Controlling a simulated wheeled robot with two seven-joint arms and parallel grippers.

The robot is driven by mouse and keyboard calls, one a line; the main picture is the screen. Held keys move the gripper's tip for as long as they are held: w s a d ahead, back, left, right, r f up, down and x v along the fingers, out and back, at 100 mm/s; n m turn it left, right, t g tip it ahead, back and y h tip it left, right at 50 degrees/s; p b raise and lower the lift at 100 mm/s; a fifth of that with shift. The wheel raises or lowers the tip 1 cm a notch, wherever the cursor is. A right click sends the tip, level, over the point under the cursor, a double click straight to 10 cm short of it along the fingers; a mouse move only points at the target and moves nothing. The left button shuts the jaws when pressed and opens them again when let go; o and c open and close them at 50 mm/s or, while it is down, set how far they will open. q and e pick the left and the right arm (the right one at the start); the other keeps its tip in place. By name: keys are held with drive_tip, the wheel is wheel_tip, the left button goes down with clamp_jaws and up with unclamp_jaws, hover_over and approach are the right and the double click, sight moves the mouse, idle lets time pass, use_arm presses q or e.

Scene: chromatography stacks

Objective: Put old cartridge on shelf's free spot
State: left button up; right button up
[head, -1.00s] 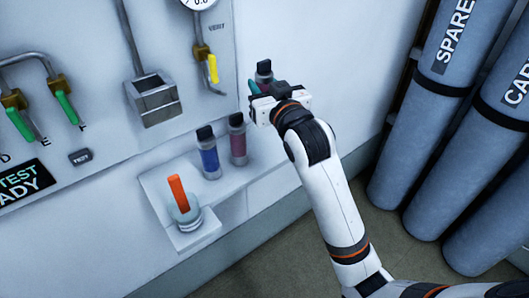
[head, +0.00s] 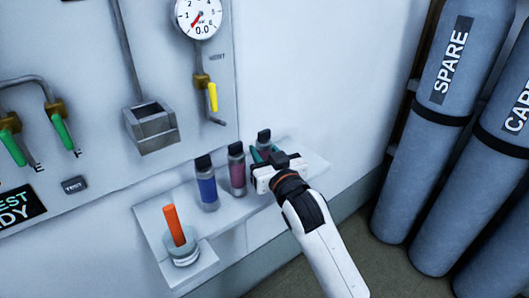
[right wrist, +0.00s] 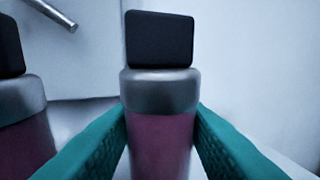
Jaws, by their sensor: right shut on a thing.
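My right gripper (head: 268,162) is shut on a cartridge (head: 264,139) with a black cap, a grey collar and a purple body. In the right wrist view the held cartridge (right wrist: 162,135) stands upright between the teal fingers. It is at the right of the row over the white wall shelf (head: 226,228). Its foot is hidden by my gripper, so I cannot tell whether it touches the shelf. A purple cartridge (head: 237,173) stands just left of it, and a blue cartridge (head: 207,188) left of that. My left gripper is not in view.
A clear round holder with an orange stick (head: 175,226) stands at the shelf's left front. Above are an empty grey square socket (head: 151,126), a yellow-handled valve (head: 212,98) and a gauge (head: 197,17). Large grey cylinders (head: 440,90) stand at the right. The shelf's right end is bare.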

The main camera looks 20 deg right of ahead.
drive_tip(key=o, duration=1.1)
drive_tip(key=shift+f, duration=0.1)
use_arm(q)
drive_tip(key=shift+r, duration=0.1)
